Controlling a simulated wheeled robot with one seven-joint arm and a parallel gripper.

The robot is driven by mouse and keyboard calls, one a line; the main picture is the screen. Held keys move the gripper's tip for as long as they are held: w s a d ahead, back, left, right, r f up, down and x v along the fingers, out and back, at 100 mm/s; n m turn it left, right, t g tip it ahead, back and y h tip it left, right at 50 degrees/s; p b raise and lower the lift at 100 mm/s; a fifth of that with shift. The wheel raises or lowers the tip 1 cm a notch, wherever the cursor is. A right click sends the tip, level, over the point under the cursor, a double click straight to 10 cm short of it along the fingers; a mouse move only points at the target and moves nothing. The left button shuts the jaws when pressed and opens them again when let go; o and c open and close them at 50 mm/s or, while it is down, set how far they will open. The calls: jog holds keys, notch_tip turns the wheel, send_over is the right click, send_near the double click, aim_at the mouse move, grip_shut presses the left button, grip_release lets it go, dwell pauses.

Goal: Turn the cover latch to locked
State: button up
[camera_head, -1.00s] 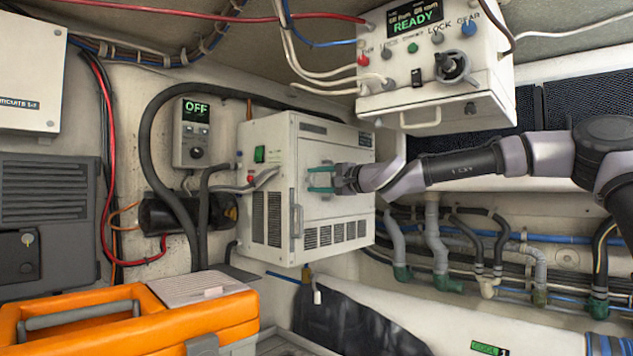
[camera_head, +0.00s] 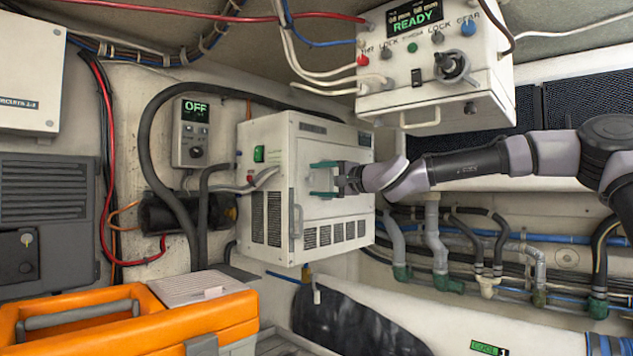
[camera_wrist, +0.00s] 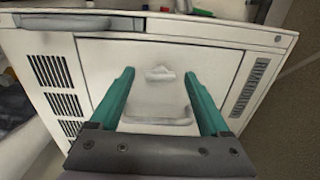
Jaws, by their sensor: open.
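The white box (camera_head: 283,143) hangs on the wall in mid-picture, with a flat panel on its front. In the wrist view this panel (camera_wrist: 105,60) carries a small pale latch-like knob (camera_wrist: 160,74) and a U-shaped handle (camera_wrist: 158,119) on the nearer side of it. The knob's lock markings cannot be read. My gripper (camera_head: 315,180) is open and empty in front of the panel. Its teal fingers lie on either side of the knob in the wrist view, apparently short of touching it. In the head view the knob cannot be made out.
A control box (camera_head: 437,70) reading READY hangs above right, close over my arm. A small unit (camera_head: 191,132) reading OFF is left of the white box. An orange case (camera_head: 140,325) stands at lower left. Pipes and hoses (camera_head: 440,230) run along the wall below my arm.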

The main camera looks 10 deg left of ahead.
jog(key=v, duration=1)
jog(key=shift+a+f, duration=0.1)
